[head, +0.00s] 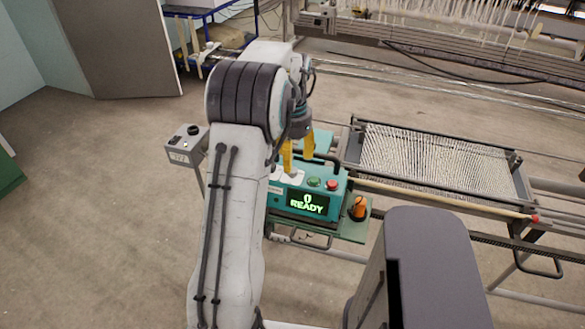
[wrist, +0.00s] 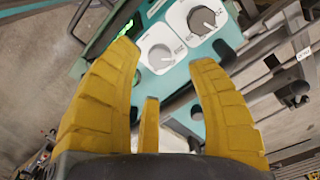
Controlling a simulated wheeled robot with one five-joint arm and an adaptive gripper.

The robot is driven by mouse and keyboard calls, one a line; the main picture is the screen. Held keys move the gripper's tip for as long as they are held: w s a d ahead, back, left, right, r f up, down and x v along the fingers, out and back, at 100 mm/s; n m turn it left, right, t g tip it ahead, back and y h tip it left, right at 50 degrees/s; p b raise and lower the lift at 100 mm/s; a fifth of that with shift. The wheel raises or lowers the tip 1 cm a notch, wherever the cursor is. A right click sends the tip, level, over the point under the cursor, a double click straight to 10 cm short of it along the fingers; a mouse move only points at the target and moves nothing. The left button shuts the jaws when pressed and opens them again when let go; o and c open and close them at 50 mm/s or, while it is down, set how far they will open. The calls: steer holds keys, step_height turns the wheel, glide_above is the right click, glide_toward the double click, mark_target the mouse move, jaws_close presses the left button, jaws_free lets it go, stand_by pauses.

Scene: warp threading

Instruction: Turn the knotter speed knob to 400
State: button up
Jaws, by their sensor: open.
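The teal knotter unit (head: 276,206) stands in the middle of the head view, its green display (head: 307,203) reading "0 READY". Two grey knobs on white dial plates show in the wrist view: a nearer one (wrist: 160,57) and a farther one (wrist: 202,20) up to the right. Their labels are too small to read, so I cannot tell which is the speed knob. My gripper (head: 297,156), with yellow fingers, is open and empty above the unit's left part. In the wrist view the nearer knob appears between my fingertips (wrist: 164,55), with no contact visible.
A green button (head: 314,182) and a red button (head: 332,184) sit right of the dials. An orange part (head: 359,208) stands at the unit's right end. The warp frame (head: 440,160) lies to the right. A grey control box (head: 188,144) stands left; open floor lies beyond.

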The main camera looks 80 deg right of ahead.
mark_target(293, 169)
steer(key=shift+f, duration=2.15)
jaws_close()
